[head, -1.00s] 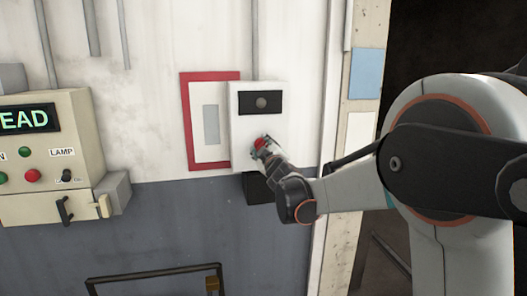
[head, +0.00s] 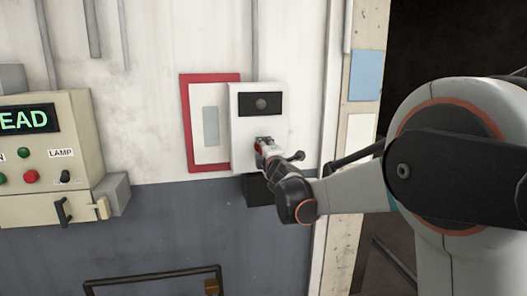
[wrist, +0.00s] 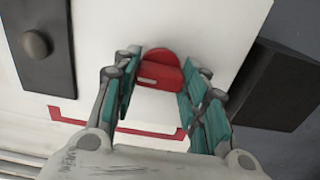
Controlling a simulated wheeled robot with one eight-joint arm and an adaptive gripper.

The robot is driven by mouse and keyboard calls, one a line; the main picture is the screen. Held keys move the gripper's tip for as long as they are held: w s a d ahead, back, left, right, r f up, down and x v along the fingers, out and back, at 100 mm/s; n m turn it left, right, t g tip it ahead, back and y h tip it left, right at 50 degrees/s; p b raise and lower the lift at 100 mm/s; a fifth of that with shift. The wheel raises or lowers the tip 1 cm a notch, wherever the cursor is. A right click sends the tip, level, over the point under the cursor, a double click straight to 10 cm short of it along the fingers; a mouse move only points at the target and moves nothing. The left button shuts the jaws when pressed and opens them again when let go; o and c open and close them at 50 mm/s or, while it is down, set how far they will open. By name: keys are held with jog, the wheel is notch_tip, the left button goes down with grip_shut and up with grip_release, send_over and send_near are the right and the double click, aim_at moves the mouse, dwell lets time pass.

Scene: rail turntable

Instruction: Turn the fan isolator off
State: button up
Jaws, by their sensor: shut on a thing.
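The isolator is a white box (head: 242,125) on the wall, with a dark panel and a small round brownish lens on its upper part. Its red rotary knob (head: 262,147) is low on the front, mostly hidden by my gripper (head: 267,152) in the head view. In the wrist view the red knob (wrist: 160,72) sits between the teal finger pads of my gripper (wrist: 160,88). The fingers are shut on the knob, one on each side. I cannot read any marks around the knob.
A red-framed white panel (head: 187,122) is just left of the isolator. A dark block (head: 257,190) sits below it. Further left is a beige control box (head: 45,150) with lamps and switches. A door edge and dark opening are at right.

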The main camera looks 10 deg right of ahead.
dwell(0.3)
jog(key=o, duration=1.1)
jog(key=shift+c, duration=0.2)
jog(key=s, duration=1.2)
jog(key=shift+s, duration=0.1)
